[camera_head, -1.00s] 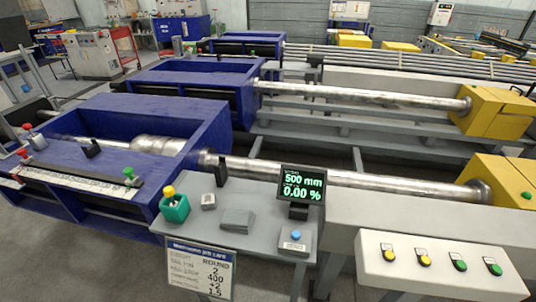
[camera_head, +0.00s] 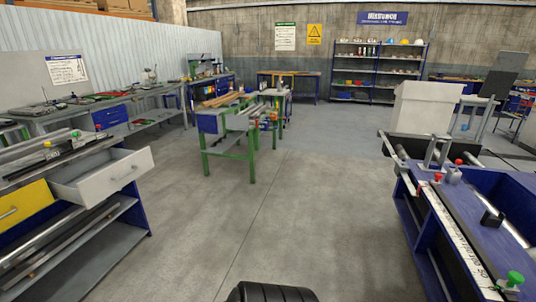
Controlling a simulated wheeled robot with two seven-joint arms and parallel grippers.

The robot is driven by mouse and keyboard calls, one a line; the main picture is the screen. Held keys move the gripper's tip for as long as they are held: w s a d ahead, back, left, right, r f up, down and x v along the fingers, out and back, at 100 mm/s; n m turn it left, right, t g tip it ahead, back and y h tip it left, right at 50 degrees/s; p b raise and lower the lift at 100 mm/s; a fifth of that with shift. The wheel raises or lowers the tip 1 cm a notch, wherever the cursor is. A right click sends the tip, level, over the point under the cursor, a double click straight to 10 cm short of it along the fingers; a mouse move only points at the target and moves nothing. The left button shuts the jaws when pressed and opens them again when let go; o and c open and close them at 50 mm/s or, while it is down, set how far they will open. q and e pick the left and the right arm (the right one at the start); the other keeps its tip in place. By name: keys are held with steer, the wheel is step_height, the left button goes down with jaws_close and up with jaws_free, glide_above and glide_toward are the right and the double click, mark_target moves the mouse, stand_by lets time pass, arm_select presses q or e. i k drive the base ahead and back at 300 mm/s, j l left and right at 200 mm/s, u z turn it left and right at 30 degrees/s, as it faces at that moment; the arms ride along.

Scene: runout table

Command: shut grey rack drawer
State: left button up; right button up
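A light grey drawer (camera_head: 103,180) with a bar handle is pulled out of a rack (camera_head: 122,238) at the left edge of the head view. The drawer is open and its hollow inside shows from above. A yellow drawer (camera_head: 22,205) with a handle sits to its left in the same rack, and appears pushed in further than the grey one. Neither of my grippers shows in the head view.
Open concrete floor (camera_head: 230,215) lies to the right of the rack. A green-legged bench (camera_head: 236,140) stands beyond it. A blue machine (camera_head: 470,235) with red and green knobs fills the right edge. Shelves (camera_head: 376,70) stand at the back wall.

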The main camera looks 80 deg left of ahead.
mark_target(87, 182)
steer(key=u, duration=3.95)
